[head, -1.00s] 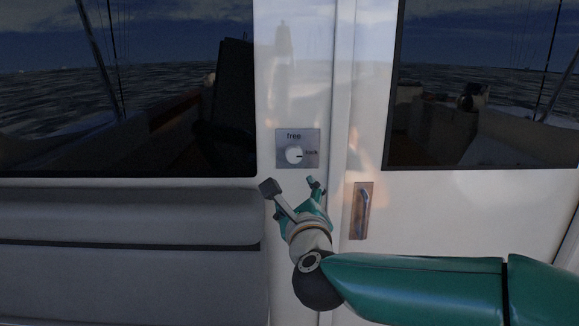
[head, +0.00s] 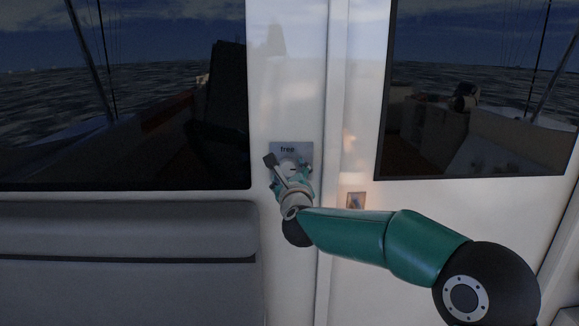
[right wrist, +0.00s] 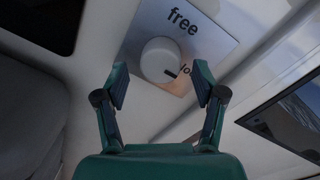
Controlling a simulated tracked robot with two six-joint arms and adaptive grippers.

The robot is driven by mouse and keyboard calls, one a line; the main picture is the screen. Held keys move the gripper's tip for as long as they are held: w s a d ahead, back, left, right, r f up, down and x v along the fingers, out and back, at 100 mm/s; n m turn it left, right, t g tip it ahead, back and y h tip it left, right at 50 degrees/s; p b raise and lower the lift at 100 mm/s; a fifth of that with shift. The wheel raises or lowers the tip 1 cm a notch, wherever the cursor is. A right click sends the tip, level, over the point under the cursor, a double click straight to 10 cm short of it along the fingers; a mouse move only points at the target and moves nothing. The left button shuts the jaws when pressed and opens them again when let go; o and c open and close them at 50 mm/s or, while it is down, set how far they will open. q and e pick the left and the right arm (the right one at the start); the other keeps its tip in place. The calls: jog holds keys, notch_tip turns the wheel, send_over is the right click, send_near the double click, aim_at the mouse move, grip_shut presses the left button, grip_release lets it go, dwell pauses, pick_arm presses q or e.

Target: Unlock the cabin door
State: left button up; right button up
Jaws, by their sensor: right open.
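The lock plate (head: 290,147) is a grey square on the white post left of the cabin door (head: 352,130). In the right wrist view the plate (right wrist: 222,50) carries a round white knob (right wrist: 158,57), whose dark mark points at the partly hidden word beginning "lo". My right gripper (head: 289,162) is in front of the plate and covers most of the knob in the head view. In the right wrist view the open fingers (right wrist: 161,82) stand left and right of the knob's lower side, with no clear contact. My left gripper is out of view.
The door handle's plate (head: 356,199) shows just above my right arm; the handle is mostly hidden behind it. Dark windows lie on the left (head: 120,100) and in the door (head: 470,90). A grey padded seat back (head: 130,235) fills the lower left.

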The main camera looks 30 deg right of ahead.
jog(key=shift+x, duration=0.75)
jog(key=c, duration=1.1)
jog(key=shift+c, duration=0.2)
